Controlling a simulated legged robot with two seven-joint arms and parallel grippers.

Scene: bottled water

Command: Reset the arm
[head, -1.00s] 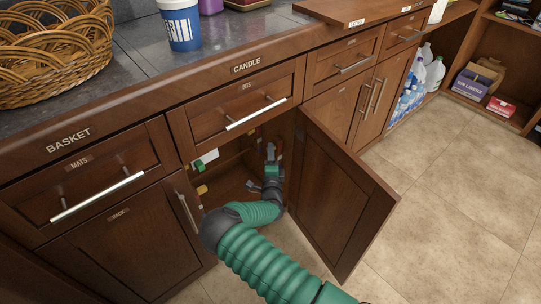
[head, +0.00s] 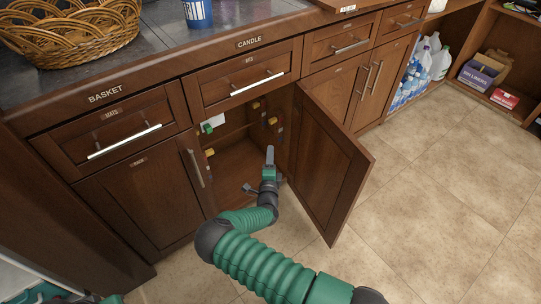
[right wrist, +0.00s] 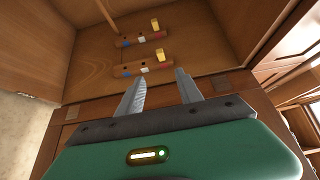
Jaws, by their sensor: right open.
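My right gripper (head: 270,155) is open and empty at the mouth of an open lower cabinet (head: 237,172). Its two grey fingers also show apart in the right wrist view (right wrist: 161,76), with nothing between them. My right arm reaches forward from the bottom of the head view, bent at the elbow. The open cabinet door (head: 335,165) stands just right of the gripper and forearm. My left gripper is not in view.
Small yellow and coloured pieces sit on the cabinet's inner walls. The counter above holds a wicker basket (head: 75,35) and a blue and white cup (head: 198,13). Water bottles (head: 408,85) and boxes stand on right-hand shelves. The tiled floor (head: 450,190) at right is clear.

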